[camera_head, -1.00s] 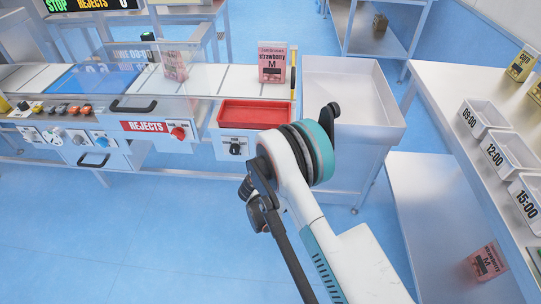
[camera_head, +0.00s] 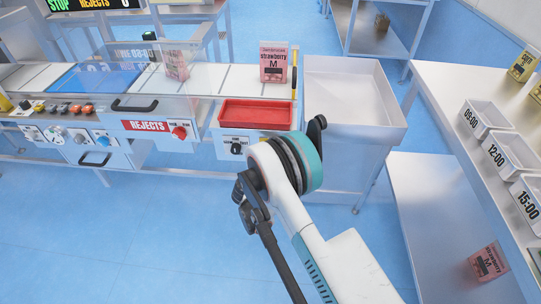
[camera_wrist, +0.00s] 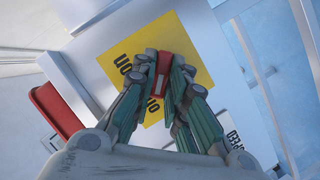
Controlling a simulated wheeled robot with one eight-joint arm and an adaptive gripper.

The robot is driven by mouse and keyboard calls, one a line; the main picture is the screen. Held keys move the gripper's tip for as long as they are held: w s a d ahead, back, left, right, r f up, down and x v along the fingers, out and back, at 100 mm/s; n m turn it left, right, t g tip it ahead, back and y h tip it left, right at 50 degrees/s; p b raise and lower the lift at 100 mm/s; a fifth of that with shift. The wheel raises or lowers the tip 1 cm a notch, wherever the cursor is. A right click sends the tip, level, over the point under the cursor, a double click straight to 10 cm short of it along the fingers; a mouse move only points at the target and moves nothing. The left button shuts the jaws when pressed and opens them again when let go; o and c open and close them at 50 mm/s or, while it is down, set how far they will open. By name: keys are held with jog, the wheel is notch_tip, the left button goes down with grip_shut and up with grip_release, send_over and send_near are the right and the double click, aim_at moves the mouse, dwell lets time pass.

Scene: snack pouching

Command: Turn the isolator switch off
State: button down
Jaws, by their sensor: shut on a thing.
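In the wrist view, the isolator switch has a red handle (camera_wrist: 162,72) with a pale stripe, set on a yellow plate (camera_wrist: 192,48) on a light panel. Black lettering on the plate is partly covered; "ON" shows left of the handle. My gripper (camera_wrist: 160,84) is shut on the red handle, one finger on each side. The handle stands roughly upright in this tilted view. In the head view, my arm hides the switch and my gripper.
A red tray (camera_head: 258,115) sits at the conveyor's end, above a black knob (camera_head: 236,148). A pale bin (camera_head: 352,95) stands to the right. A pink strawberry pouch (camera_head: 273,62) stands on the belt. A side table (camera_head: 455,85) holds labelled trays.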

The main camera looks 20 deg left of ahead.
jog(key=shift+w+r, duration=0.1)
jog(key=c, duration=1.6)
grip_release()
jog(key=shift+w, duration=0.1)
jog(key=v, duration=0.7)
jog(key=shift+s, duration=0.25)
jog(key=shift+d, duration=0.1)
